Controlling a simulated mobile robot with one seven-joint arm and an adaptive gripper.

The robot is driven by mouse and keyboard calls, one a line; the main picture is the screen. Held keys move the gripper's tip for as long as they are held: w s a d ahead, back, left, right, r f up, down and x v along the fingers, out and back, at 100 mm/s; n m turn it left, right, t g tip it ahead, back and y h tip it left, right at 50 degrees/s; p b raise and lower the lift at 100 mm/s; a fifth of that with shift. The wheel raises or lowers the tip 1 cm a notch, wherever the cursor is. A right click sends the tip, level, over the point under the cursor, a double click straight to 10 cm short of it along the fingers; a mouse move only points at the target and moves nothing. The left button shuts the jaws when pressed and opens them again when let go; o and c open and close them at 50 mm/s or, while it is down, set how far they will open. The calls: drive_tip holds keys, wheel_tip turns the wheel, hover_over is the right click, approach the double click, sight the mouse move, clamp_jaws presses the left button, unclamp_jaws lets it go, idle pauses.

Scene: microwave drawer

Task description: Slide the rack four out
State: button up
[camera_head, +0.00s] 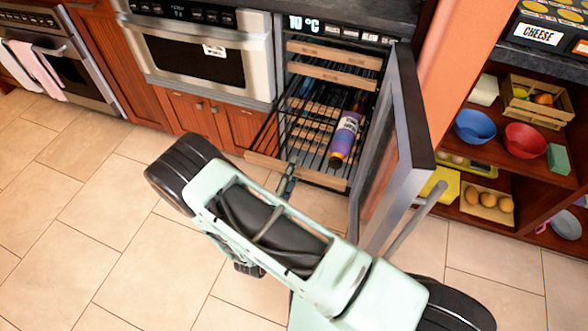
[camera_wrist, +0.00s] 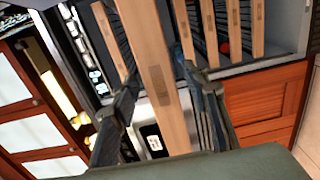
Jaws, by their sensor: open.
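An open cooler (camera_head: 285,85) with several wooden-fronted racks stands in the middle of the head view. One lower rack has its wooden front (camera_head: 262,164) well forward of the upper racks. A bottle with a purple and white label (camera_head: 346,137) lies in the cooler, on what looks like this rack. My gripper (camera_head: 288,178) is at this rack's front. In the wrist view, the open fingers of my gripper (camera_wrist: 160,78) stand on either side of the long wooden front (camera_wrist: 154,100). Contact is unclear. I cannot tell the rack's number.
The cooler's glass door (camera_head: 405,140) stands open to the right, close to my arm. Shelves with a blue bowl (camera_head: 475,127), a red bowl (camera_head: 525,141) and eggs (camera_head: 488,203) are beyond it. A steel oven (camera_head: 200,50) is to the left. The tiled floor (camera_head: 70,210) at left is clear.

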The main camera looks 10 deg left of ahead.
drive_tip(key=s+a, duration=0.1)
drive_tip(key=s, duration=0.5)
drive_tip(key=shift+s+a, duration=0.2)
drive_tip(key=shift+s, duration=0.1)
